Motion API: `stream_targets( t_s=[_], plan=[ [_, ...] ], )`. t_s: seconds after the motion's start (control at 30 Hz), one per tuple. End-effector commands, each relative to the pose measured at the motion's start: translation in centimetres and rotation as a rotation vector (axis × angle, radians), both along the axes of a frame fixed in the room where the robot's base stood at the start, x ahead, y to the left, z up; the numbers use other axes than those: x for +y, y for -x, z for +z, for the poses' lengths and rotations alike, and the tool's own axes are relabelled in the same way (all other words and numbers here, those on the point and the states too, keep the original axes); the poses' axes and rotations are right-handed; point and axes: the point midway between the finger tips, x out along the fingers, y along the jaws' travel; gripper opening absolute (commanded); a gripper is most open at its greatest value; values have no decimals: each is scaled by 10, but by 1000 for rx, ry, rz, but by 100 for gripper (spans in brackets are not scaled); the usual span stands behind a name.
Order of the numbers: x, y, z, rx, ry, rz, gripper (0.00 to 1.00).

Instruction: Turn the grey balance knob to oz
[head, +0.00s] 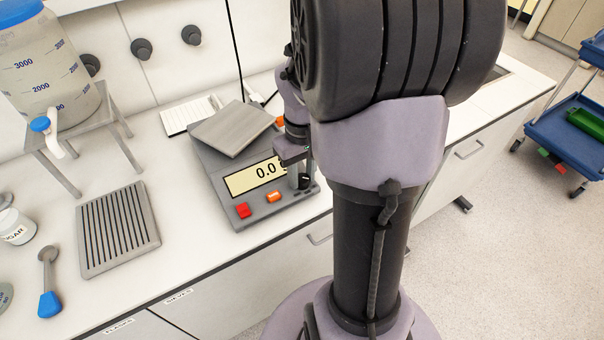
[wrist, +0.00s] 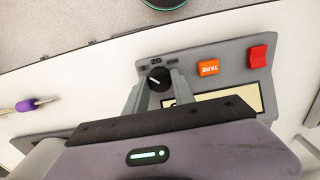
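The balance (head: 215,185) stands on the counter with a metal pan and a display reading about 0.0, partly hidden by my arm. Its dark round knob (wrist: 159,79) sits at the front corner, beside the orange TARE button. It also shows in the head view (head: 305,182). The knob's white pointer mark slants to the upper left in the wrist view. Small labels surround it; the middle one (wrist: 156,61) looks like oz seen upside down. My gripper (wrist: 158,83) straddles the knob, one finger each side. The fingers look apart; whether they touch it is unclear.
The orange button (wrist: 208,67) and red button (wrist: 258,56) lie along the balance front. A drip tray (head: 119,228), a blue-tipped scoop (head: 49,290) and a dispenser stand (head: 80,135) are to the left. A notepad (head: 187,116) lies behind the balance.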

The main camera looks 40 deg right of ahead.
Motion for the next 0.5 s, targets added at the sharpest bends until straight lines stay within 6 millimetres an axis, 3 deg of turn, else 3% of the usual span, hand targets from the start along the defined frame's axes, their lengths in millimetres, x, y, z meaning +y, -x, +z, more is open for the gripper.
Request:
stream_targets(
  t_s=[0.03,0.13,0.5],
  plan=[
    [0,0,0,0,0,0,17],
    [0,0,0,0,0,0,0],
    [0,0,0,0,0,-63,0]
  ],
)
